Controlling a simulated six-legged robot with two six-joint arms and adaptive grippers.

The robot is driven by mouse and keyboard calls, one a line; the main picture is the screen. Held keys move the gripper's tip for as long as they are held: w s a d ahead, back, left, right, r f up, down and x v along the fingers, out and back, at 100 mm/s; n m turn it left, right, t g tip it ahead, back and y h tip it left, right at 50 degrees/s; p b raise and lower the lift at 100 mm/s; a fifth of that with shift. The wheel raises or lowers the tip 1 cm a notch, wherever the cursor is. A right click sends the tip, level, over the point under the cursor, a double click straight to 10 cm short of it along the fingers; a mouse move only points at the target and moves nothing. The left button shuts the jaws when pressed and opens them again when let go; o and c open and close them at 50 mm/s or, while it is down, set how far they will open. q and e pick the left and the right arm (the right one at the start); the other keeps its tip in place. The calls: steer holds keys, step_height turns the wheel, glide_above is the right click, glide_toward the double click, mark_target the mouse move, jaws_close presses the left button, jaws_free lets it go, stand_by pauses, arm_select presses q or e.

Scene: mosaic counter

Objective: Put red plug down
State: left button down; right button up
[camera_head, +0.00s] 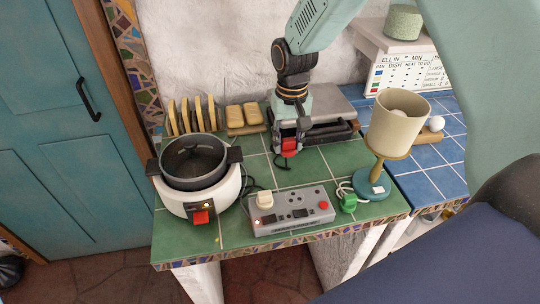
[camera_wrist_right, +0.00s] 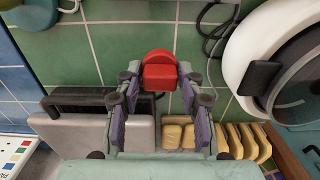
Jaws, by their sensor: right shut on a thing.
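The red plug (camera_head: 289,145) is between the fingertips of my right gripper (camera_head: 288,138), over the green tiles behind the power strip. My right gripper is shut on it and points down. In the right wrist view the red plug (camera_wrist_right: 160,72) sticks out past the fingertips (camera_wrist_right: 160,92). A black cord shows near it. I cannot tell whether the plug touches the tiles. The grey power strip (camera_head: 292,217) lies at the counter's front, with a cream plug (camera_head: 264,199) at its left end. A green plug (camera_head: 348,203) lies off its right end. My left gripper is not in view.
A white cooker (camera_head: 230,188) with a dark pot stands at left. Bread slices (camera_head: 190,115) stand at the back. A grey press (camera_head: 325,106) is behind my right gripper. A lamp (camera_head: 396,123) stands at right. Green tiles around the plug are mostly clear.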

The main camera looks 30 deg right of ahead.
steer(key=f, duration=0.5)
steer(key=shift+s+a+f, duration=0.1)
steer(key=shift+s+f, duration=0.15)
steer(key=shift+w+f, duration=0.15)
steer(key=shift+f, duration=0.2)
steer(key=shift+s+f, duration=0.2)
steer(key=shift+f, duration=1.55)
steer(key=shift+w, duration=0.1)
steer(key=shift+f, duration=0.2)
steer(key=o, duration=0.8)
steer(key=shift+c, duration=0.2)
steer(key=o, duration=0.4)
steer(key=shift+r, duration=0.1)
